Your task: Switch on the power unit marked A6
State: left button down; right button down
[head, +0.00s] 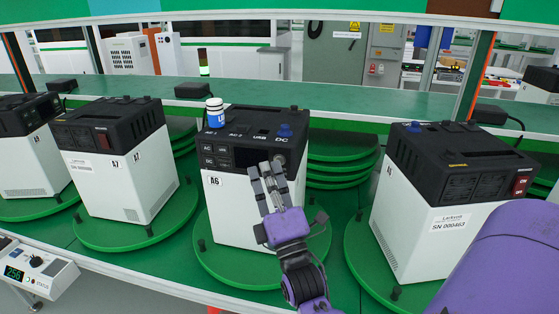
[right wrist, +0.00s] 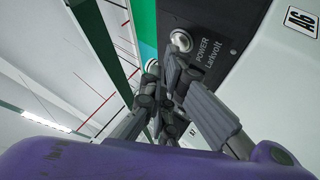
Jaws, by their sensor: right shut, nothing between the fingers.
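The power unit marked A6 (head: 228,215) stands upright on a green round turntable plate (head: 212,262) in the middle of the head view, with a white body and black top. Its A6 label also shows in the right wrist view (right wrist: 301,20). A round silver button (right wrist: 181,40) beside the word POWER is on its black panel. My right gripper (head: 267,168) is shut and empty in front of the panel's right part. In the right wrist view its fingertips (right wrist: 172,62) are just below the button; I cannot tell whether they touch. My left gripper is not in view.
A white-and-blue bottle (head: 215,113) and a blue knob (head: 285,131) are on top of A6. Unit A7 (head: 120,180) stands left, and another unit with a red ON/OFF switch (head: 415,215) stands right. A small box with a display (head: 30,270) is at the lower left.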

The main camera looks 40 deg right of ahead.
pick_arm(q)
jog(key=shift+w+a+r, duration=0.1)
pick_arm(e)
jog(key=shift+w+d, duration=0.3)
jog(key=shift+d, duration=0.05)
dwell(0.6)
jog(key=shift+s+a, duration=0.1)
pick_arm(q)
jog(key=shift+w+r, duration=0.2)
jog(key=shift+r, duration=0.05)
pick_arm(e)
jog(key=shift+s+a, duration=0.4)
jog(key=shift+a, duration=0.1)
